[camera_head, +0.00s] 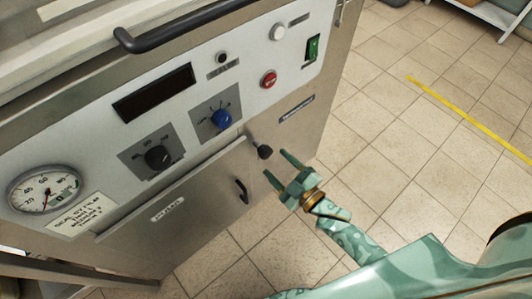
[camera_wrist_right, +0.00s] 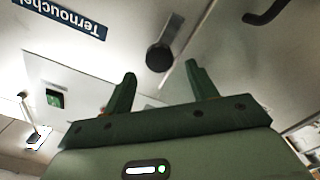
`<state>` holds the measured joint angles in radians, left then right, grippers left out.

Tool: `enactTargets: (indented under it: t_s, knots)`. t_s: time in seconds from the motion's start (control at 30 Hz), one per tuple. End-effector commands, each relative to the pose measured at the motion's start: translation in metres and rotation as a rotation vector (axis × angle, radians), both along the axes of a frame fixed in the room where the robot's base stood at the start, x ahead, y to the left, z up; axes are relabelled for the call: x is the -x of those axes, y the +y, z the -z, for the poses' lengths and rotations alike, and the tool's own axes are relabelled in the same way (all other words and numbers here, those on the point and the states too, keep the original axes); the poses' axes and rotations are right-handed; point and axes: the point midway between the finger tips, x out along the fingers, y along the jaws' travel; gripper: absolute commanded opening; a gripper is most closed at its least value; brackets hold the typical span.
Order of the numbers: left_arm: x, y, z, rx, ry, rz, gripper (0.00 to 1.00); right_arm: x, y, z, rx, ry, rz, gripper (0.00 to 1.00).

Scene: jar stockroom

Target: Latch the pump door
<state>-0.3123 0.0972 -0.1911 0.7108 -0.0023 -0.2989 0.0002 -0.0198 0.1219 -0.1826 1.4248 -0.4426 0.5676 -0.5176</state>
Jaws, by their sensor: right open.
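The pump door (camera_head: 200,215) is a grey panel low on the cabinet front, with a small label. I cannot tell whether it is fully closed. A curved black handle (camera_head: 241,191) sits near its right edge; it also shows in the right wrist view (camera_wrist_right: 266,13). A black latch knob (camera_head: 264,152) sticks out on a thin stem beside the door's upper right corner. In the right wrist view the knob (camera_wrist_right: 158,59) lies just beyond the fingertips. My right gripper (camera_head: 277,163) is open and empty, close in front of the knob. My left gripper is out of view.
The control panel above carries a gauge (camera_head: 45,190), a black dial (camera_head: 156,157), a blue dial (camera_head: 220,118), a red button (camera_head: 268,79) and a green switch (camera_head: 313,47). A dark bar handle (camera_head: 190,23) juts out above. Tiled floor (camera_head: 390,140) right of the cabinet is clear.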

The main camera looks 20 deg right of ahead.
Motion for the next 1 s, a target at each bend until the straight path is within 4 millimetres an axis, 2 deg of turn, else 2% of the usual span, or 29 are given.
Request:
enactTargets:
  t_s: [0.1, 0.3, 0.63, 0.67, 0.8, 0.83, 1.0]
  knots:
    - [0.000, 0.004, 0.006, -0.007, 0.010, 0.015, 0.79, -0.023, 0.008, 0.003, -0.001, 0.002, 0.001, 0.58]
    - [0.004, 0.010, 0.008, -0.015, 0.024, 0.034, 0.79, -0.046, 0.017, 0.002, -0.001, 0.003, 0.001, 0.58]
    - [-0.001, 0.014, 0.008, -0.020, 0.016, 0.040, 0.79, -0.050, 0.018, 0.000, -0.001, 0.002, 0.001, 0.58]
    - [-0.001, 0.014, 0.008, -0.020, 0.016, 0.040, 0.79, -0.050, 0.018, 0.000, -0.001, 0.002, 0.001, 0.55]
    - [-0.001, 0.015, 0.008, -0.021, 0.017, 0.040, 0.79, -0.050, 0.018, 0.000, -0.001, 0.002, 0.001, 0.16]
    - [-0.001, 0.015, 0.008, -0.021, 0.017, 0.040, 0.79, -0.050, 0.018, 0.000, -0.001, 0.002, 0.001, 0.13]
    - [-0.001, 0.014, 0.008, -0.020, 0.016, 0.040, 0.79, -0.050, 0.018, 0.000, -0.003, 0.003, 0.001, 0.13]
